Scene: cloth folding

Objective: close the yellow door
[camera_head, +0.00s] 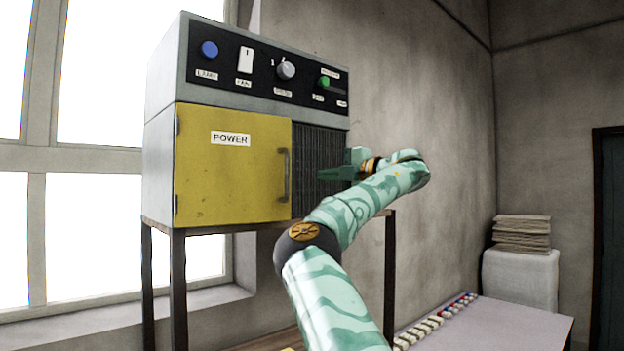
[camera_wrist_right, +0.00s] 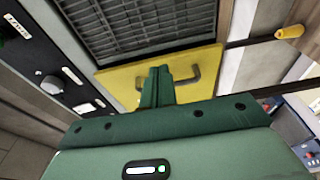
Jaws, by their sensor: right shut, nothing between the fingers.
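The yellow door (camera_head: 225,180), labelled POWER, is on the front of a grey cabinet (camera_head: 160,150). In the head view it looks flush with the cabinet front, hinges on the left and a dark handle (camera_head: 283,175) at its right edge. In the right wrist view the yellow door (camera_wrist_right: 210,58) and its handle (camera_wrist_right: 186,76) lie past the fingers. My right gripper (camera_head: 322,174) is in front of the dark grille, right of the handle. Its green fingers (camera_wrist_right: 157,85) are together and empty. I cannot tell whether they touch the door. My left gripper is not in view.
A control panel (camera_head: 262,72) with a blue button, a switch, a knob and a green slider sits above the door. The grille (camera_head: 312,143) is right of it. A low table (camera_head: 500,325) with small items stands at lower right, near a stack of cloths (camera_head: 521,233).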

